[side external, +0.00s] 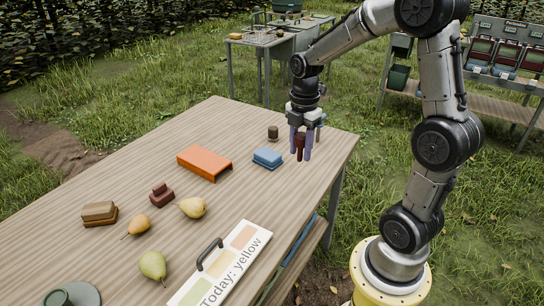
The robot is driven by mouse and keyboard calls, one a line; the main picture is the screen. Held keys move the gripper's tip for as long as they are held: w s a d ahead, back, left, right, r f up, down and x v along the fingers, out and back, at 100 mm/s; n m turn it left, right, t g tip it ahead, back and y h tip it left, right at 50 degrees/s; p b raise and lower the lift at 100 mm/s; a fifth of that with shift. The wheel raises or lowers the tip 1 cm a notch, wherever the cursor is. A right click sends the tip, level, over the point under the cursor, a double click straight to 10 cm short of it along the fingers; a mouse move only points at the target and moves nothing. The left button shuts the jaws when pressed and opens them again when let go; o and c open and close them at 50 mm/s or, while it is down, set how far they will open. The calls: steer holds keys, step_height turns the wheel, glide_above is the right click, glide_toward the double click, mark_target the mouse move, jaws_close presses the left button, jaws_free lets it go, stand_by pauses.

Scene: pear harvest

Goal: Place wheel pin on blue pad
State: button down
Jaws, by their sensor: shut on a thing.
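My gripper (301,153) points down over the right end of the table. Its purple fingers are shut on a small dark red-brown piece, which I take to be the wheel pin (300,144). The blue pad (267,157) is a low blue block on the table, just left of my gripper. Nothing lies on its top. The held piece is to the right of the pad, not over it. How high the piece hangs above the table is hard to tell.
A small dark brown cylinder (273,132) stands behind the pad. An orange bracket (205,162) lies left of it. A dark red stepped block (161,195), a brown block (100,213), pears (193,207) and a handled sign board (228,262) are nearer the front.

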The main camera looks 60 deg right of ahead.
steer(key=w+d, duration=0.7)
glide_toward(268, 153)
steer(key=shift+s+a+f+m, duration=0.3)
steer(key=shift+s+a+f, duration=0.1)
steer(key=shift+s+f, duration=0.05)
steer(key=shift+w+d+f, duration=0.35)
steer(key=shift+w+f, duration=0.25)
steer(key=shift+f, duration=1.65)
steer(key=shift+f, duration=0.15)
steer(key=shift+c, duration=2.2)
jaws_free()
